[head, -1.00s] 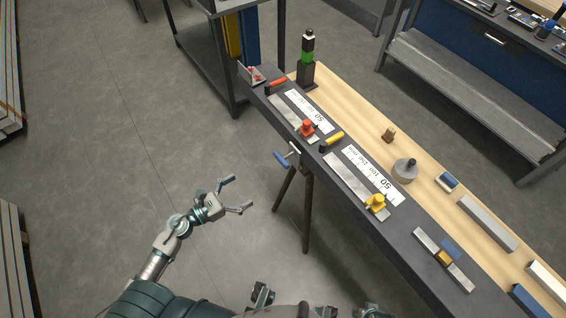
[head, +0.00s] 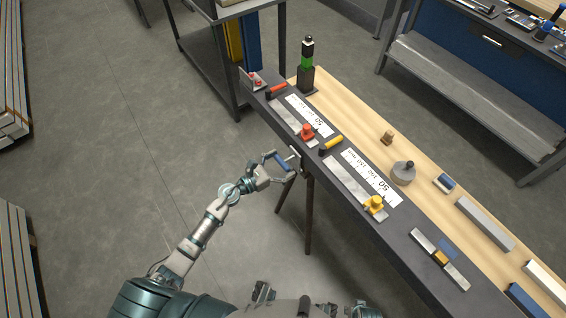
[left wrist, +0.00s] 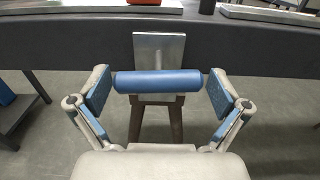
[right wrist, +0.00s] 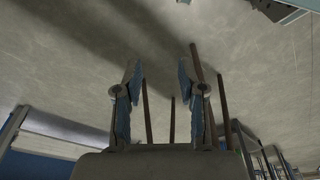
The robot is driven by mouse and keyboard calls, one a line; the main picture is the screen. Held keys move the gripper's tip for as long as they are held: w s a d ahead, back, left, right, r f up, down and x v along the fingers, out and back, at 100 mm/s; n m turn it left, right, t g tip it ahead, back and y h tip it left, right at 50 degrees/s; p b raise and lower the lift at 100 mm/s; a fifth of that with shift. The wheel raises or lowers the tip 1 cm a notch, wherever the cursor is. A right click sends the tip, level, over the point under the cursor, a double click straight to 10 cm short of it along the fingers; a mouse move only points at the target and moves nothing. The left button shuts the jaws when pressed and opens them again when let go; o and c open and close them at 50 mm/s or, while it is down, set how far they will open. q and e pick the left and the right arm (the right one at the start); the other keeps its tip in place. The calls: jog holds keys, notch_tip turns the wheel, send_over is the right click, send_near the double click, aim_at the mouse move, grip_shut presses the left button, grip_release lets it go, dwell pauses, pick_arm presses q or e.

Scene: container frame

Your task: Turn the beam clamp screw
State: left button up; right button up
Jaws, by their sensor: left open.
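The beam clamp's blue screw handle (left wrist: 158,82) lies horizontally across the left wrist view, in front of the grey metal clamp plate (left wrist: 160,48) on the bench edge. In the head view the clamp (head: 295,158) sits on the bench's left edge. My left gripper (head: 277,168) is open at the handle. In the left wrist view its blue-padded fingers (left wrist: 158,90) stand at either end of the handle, not closed on it. My right gripper (right wrist: 160,78) shows in the right wrist view with fingers apart and nothing between them.
The bench (head: 385,235) carries rulers, a red-knobbed block (head: 307,131), a yellow-knobbed block (head: 374,204) and a black-green post (head: 307,65). A dark trestle leg (head: 309,215) stands below the clamp.

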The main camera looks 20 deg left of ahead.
pick_arm(q)
jog(key=shift+w+a, duration=0.1)
jog(key=shift+a, duration=0.1)
jog(key=shift+c, duration=1.4)
jog(key=c, duration=0.7)
jog(key=shift+c, duration=0.2)
jog(key=shift+r, duration=0.1)
